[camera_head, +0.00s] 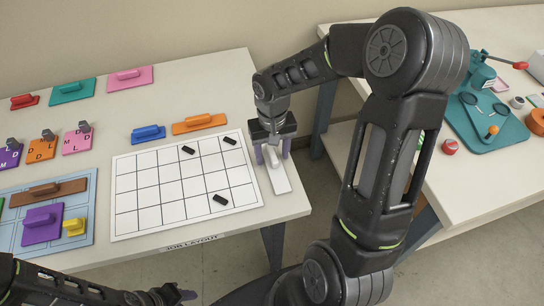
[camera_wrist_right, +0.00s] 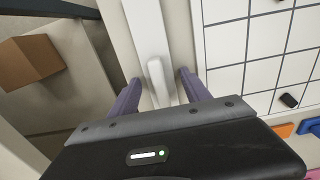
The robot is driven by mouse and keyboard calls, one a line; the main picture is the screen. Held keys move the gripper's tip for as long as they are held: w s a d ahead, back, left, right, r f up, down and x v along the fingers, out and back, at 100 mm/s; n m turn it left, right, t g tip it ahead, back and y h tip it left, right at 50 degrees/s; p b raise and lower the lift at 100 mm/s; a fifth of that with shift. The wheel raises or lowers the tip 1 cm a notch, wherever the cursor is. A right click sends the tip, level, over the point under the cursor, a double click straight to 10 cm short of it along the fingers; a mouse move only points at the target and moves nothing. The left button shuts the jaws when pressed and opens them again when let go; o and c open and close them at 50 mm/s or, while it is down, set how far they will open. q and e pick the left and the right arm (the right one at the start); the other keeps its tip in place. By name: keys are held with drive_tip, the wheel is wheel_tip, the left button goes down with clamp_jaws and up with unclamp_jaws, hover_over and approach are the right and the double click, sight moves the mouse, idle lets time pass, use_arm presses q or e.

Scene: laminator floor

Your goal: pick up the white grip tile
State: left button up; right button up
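The white grip tile (camera_head: 280,180) lies at the right edge of the left table, beside the grid sheet. In the right wrist view the white tile (camera_wrist_right: 146,32) runs up the picture with its raised white grip (camera_wrist_right: 158,82) near the fingers. My right gripper (camera_head: 273,155) is over the tile's far part, pointing down. In the right wrist view its purple fingers (camera_wrist_right: 159,77) are open, one on each side of the grip, with gaps showing. My left gripper (camera_head: 172,294) is low at the bottom left, dark and partly cut off; its opening is unclear.
The white grid sheet (camera_head: 150,207) with several small black pieces lies left of the tile. Orange (camera_head: 199,123) and blue (camera_head: 148,133) grip tiles lie behind it. A blue tray (camera_head: 88,205) holds coloured tiles. The right table (camera_head: 470,190) carries teal equipment; a gap separates the tables.

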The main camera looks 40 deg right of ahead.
clamp_jaws()
idle(0.4)
